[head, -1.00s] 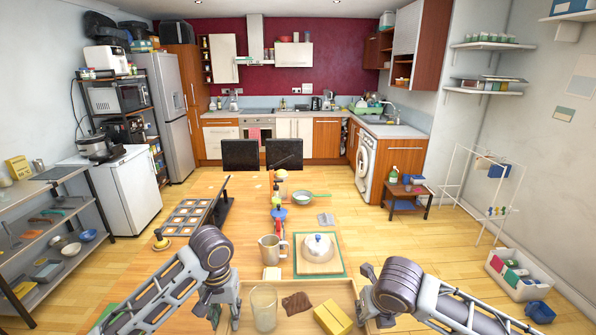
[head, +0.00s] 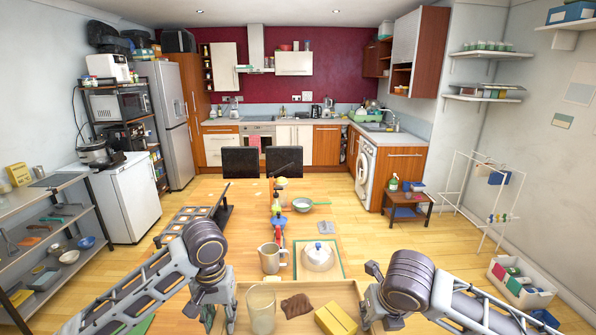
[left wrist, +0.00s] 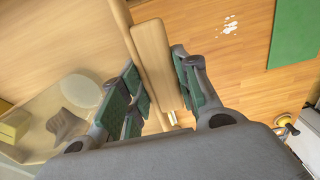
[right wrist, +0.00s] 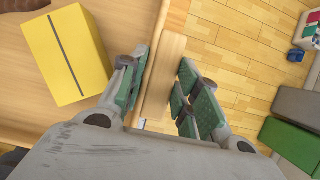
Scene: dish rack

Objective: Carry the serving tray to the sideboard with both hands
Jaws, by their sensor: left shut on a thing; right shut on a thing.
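The serving tray (head: 292,323) is pale wood with a raised rim, at the bottom of the head view. It holds a clear glass (head: 262,310), a crumpled brown cloth (head: 296,306) and a yellow box (head: 335,319). My left gripper (head: 221,311) is shut on the tray's left handle (left wrist: 155,60), its green pads on either side. My right gripper (head: 374,309) is shut on the right handle (right wrist: 163,75). The yellow box also shows close by in the right wrist view (right wrist: 66,54). The tray's near edge is cut off. I cannot make out which surface is the sideboard.
The long wooden table (head: 240,215) lies just beyond the tray. On it are a metal jug (head: 271,259), a covered dish (head: 317,257), a pan (head: 303,204) and a black rack (head: 190,217). A metal shelf (head: 35,250) stands left. Open floor (head: 420,250) lies right.

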